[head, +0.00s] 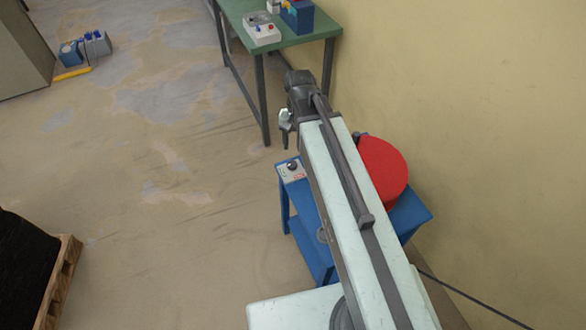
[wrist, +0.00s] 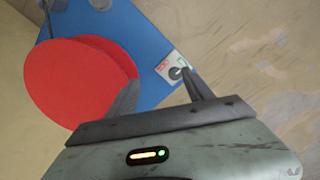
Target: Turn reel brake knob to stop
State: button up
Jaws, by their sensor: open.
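The reel brake knob (head: 292,165) is a small dark knob on a pale plate at the left corner of the blue stand (head: 412,216). In the wrist view the knob (wrist: 175,73) shows on its plate, with red and green marks beside it. The red reel (head: 385,168) stands on the same stand; it also shows in the wrist view (wrist: 75,85). I cannot tell the height of the gap. In the head view my gripper (head: 285,122) hangs near the knob.
A green table (head: 290,31) with a white box (head: 262,30) and a blue box (head: 298,16) stands behind. Blue-grey items (head: 88,48) lie on the floor at the far left. A pallet (head: 62,280) with a dark load stands at lower left. The middle floor is clear.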

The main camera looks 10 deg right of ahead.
aim_at(292, 163)
jog(key=w+f+m+b, duration=0.2)
jog(key=f+b, duration=0.1)
jog(key=f, duration=0.1)
jog(key=w+f+m+b, duration=0.3)
jog(key=f, duration=0.1)
jog(key=w+f+m+b, duration=0.2)
jog(key=w+f, duration=0.1)
jog(key=f, duration=0.1)
jog(key=shift+m+b, duration=0.3)
jog(key=shift+b, duration=0.1)
jog(key=shift+w+f+m, duration=0.15)
jog(key=shift+f+m, duration=0.05)
jog(key=shift+m, duration=0.1)
jog(key=shift+r, duration=0.1)
notch_tip(292, 163, down, 8)
jog(key=b, duration=0.8)
jog(key=shift+r, duration=0.15)
grip_shut()
